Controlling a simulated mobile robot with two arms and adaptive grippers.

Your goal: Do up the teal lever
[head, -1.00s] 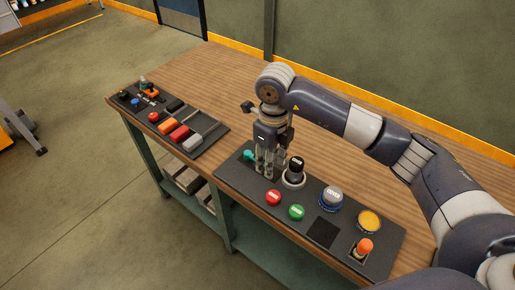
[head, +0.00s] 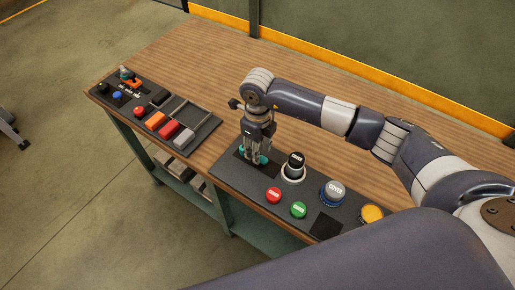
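The teal lever (head: 263,159) is at the far left end of the dark control panel (head: 228,172) on the wooden bench. Teal shows on both sides of my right gripper's fingers. My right gripper (head: 252,157) points down at the lever, with its fingertips right at it and partly covering it. I cannot tell whether the fingers are closed on it or just around it. My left gripper is not in view.
To the right on the panel are a black knob (head: 295,160), a red button (head: 273,195), a green button (head: 298,210), a grey-blue knob (head: 333,192) and a yellow button (head: 372,213). A second panel (head: 203,138) lies left. Bare wood (head: 220,65) lies behind.

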